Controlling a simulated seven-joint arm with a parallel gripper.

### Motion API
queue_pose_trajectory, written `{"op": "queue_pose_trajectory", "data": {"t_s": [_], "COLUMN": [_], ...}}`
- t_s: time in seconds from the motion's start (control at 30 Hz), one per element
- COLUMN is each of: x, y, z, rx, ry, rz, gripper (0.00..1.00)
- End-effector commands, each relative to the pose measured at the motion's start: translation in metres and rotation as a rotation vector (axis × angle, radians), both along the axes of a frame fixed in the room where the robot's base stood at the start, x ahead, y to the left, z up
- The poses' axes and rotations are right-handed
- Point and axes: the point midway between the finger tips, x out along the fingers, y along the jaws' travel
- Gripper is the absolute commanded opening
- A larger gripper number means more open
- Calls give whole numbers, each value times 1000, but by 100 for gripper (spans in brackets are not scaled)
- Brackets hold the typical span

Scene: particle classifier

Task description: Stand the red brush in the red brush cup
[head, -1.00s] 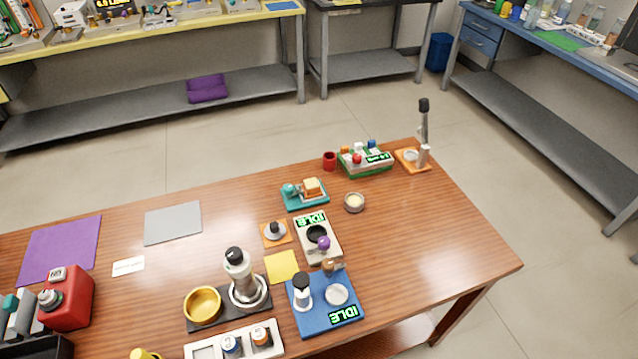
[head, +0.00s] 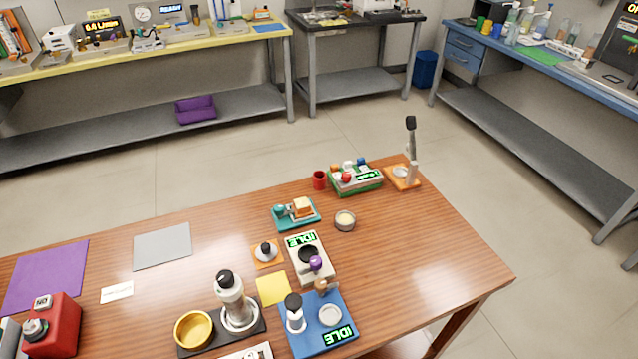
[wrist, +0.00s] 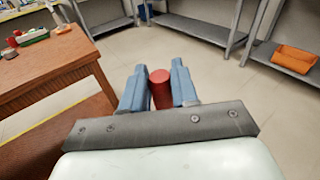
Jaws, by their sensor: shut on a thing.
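The red brush (wrist: 160,88) shows in the wrist view as a red cylinder between the two blue fingers of my gripper (wrist: 155,85). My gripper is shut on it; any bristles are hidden. The gripper is out over the floor, to the right of the wooden table in that view. A small red cup (head: 319,180) stands upright near the far edge of the table in the head view, left of a green-based device. My gripper is not seen in the head view.
The wooden table (head: 430,270) has clear room at its right. Close to the cup are a green-based device (head: 356,180), a teal-based device (head: 296,214) and a small round bowl (head: 345,220). The table's edge (wrist: 55,92) shows left in the wrist view.

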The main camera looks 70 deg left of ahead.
Motion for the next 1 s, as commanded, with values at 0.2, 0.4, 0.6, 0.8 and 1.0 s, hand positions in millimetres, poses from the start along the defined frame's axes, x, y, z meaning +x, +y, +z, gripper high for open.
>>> {"op": "queue_pose_trajectory", "data": {"t_s": [0.2, 0.4, 0.6, 0.8, 1.0], "x": [0, 0, -1, -6, -15], "y": [0, 3, 31, 85, 141], "z": [0, 0, 0, 2, 6], "rx": [0, 0, 2, 3, 3], "ry": [0, 1, 3, 5, 7], "rz": [0, 5, 53, 145, 239], "gripper": [0, 0, 0, 0, 0]}}
